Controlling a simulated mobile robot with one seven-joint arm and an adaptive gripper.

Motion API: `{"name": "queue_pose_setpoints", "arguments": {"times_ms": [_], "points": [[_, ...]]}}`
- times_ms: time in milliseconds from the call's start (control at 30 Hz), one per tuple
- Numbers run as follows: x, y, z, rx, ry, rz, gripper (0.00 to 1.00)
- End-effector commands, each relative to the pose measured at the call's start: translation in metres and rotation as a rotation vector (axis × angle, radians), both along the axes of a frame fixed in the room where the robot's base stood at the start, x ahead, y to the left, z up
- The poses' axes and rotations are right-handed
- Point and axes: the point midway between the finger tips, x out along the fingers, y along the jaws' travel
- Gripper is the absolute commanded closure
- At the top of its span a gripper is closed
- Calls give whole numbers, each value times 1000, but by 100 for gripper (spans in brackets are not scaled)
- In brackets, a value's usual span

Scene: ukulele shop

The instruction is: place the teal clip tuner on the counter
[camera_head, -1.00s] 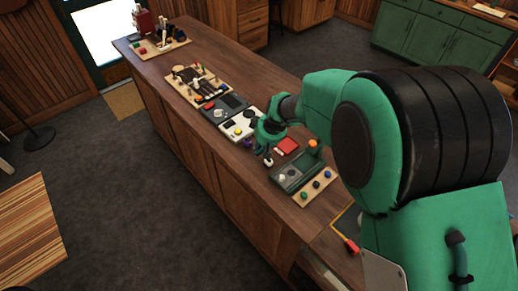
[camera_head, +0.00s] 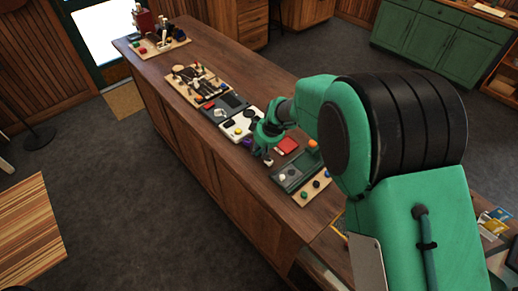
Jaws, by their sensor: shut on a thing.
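The wooden counter (camera_head: 232,180) runs from the back left to the front right. My gripper (camera_head: 267,158) points down low over the counter's middle. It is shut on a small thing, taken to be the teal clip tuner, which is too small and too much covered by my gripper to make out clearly. I cannot tell whether the held thing touches the countertop.
A white panel with a yellow knob (camera_head: 238,127) lies left of my gripper. Tool boards (camera_head: 190,90) fill the counter further back. Its near-left edge strip is clear.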

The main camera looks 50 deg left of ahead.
Motion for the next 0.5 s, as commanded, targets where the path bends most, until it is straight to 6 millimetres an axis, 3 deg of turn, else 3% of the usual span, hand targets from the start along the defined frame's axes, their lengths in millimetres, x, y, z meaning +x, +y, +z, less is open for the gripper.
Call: {"name": "queue_pose_setpoints", "arguments": {"times_ms": [433,467,500], "points": [[0,0,-5,0,0,0,93],[0,0,-4,0,0,0,70],[0,0,-4,0,0,0,62]]}}
